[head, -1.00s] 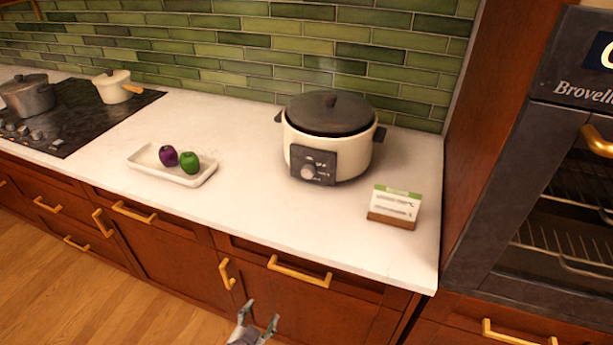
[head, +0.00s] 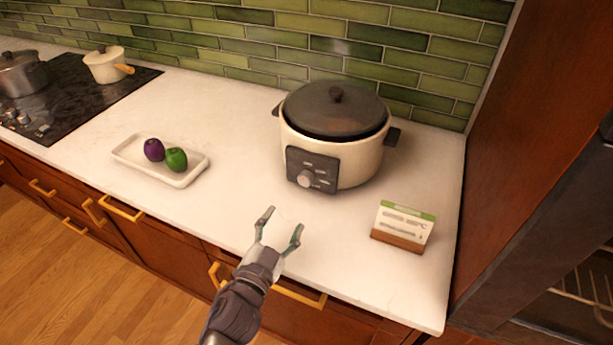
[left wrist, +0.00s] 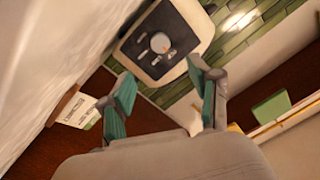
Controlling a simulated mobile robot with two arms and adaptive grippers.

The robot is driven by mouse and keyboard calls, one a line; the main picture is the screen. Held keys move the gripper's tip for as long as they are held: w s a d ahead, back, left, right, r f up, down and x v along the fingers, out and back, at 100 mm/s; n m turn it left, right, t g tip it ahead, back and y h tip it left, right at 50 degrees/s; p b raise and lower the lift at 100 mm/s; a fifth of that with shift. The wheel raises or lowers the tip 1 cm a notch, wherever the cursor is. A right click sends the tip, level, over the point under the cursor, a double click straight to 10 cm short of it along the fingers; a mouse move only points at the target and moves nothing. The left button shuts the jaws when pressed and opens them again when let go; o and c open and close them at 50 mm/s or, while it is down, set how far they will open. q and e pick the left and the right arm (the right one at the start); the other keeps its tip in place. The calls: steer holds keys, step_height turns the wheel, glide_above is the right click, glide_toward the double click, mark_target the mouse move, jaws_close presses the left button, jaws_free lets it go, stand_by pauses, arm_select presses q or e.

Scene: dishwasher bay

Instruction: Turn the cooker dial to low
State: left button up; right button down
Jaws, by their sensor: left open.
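The cooker (head: 340,150) is a cream pot with a dark lid, standing on the white counter in the head view. Its dark front panel (head: 321,167) carries a round grey dial (head: 305,179). The dial also shows in the left wrist view (left wrist: 160,42), ahead of the fingers on the panel. My left gripper (head: 281,226) is open and empty. It is over the counter's front part, in front of and below the dial in the picture, apart from it. The dial's markings are too small to read. My right gripper is not in view.
A card on a wooden stand (head: 403,226) is right of the cooker. A white tray (head: 186,180) with a purple and a green item lies to the left. A black cooktop (head: 75,103) with pots is at far left. The counter between tray and cooker is clear.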

arm_select(q)
steer(key=p, duration=0.1)
glide_toward(304, 182)
steer(key=shift+w+d+r, duration=0.1)
steer(key=shift+w+r, duration=0.05)
steer(key=shift+w, duration=0.25)
steer(key=shift+w+d+r, duration=0.1)
steer(key=shift+w+r, duration=0.05)
steer(key=shift+w, duration=0.25)
steer(key=x, duration=0.7)
steer(key=shift+f+p, duration=0.2)
steer(key=shift+p, duration=0.15)
steer(key=shift+w+d, duration=0.1)
steer(key=shift+w, duration=0.15)
steer(key=shift+c, duration=0.3)
steer(key=c, duration=1.1)
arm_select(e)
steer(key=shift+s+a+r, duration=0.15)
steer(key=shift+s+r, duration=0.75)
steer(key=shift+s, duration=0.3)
